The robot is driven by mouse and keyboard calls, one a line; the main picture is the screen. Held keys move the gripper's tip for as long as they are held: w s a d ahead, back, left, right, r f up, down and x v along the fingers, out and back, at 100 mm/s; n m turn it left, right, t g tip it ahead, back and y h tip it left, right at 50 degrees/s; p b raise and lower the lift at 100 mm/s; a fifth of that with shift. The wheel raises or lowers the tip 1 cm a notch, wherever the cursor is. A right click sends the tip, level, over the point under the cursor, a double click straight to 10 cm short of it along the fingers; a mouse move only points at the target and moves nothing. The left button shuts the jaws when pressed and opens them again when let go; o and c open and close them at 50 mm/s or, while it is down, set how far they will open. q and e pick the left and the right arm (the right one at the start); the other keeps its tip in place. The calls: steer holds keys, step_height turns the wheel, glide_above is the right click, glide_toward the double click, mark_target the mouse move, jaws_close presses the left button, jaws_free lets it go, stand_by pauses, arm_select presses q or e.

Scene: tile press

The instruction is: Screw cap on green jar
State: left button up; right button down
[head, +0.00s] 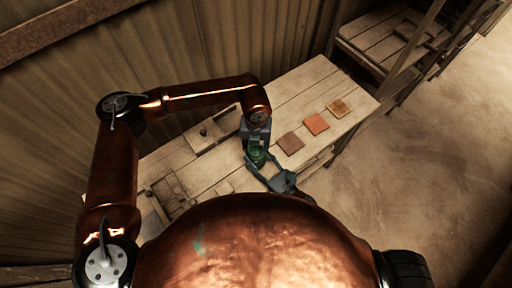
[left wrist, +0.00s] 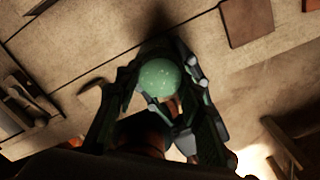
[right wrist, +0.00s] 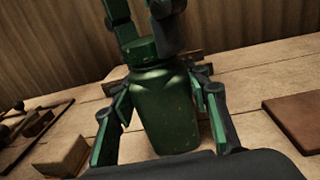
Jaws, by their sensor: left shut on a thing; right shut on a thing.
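The green jar (head: 257,157) stands upright on the wooden bench, and its body shows clearly in the right wrist view (right wrist: 168,112). My right gripper (head: 265,172) is shut on the jar's body, one finger on each side in the right wrist view (right wrist: 163,108). The green cap (right wrist: 139,50) is at the jar's mouth; in the left wrist view its round speckled top (left wrist: 160,77) shows. My left gripper (left wrist: 165,85) comes from above and is shut on the cap. I cannot tell whether the cap sits level on the thread, as the fingers hide part of the rim.
A brown tile (head: 291,143), an orange tile (head: 316,124) and an ochre tile (head: 339,107) lie in a row right of the jar. A wooden tray (head: 205,135) and a divided box (head: 167,194) are to the left. A corrugated wall stands behind the bench.

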arm_select(q)
steer(key=m, duration=0.6)
steer(key=shift+a, duration=0.1)
steer(key=m, duration=0.4)
steer(key=shift+w, duration=0.1)
steer(key=m, duration=1.4)
steer(key=shift+w, duration=0.1)
steer(key=m, duration=0.3)
steer(key=shift+f, duration=0.1)
steer(key=o, duration=1.3)
steer(key=shift+o, duration=0.2)
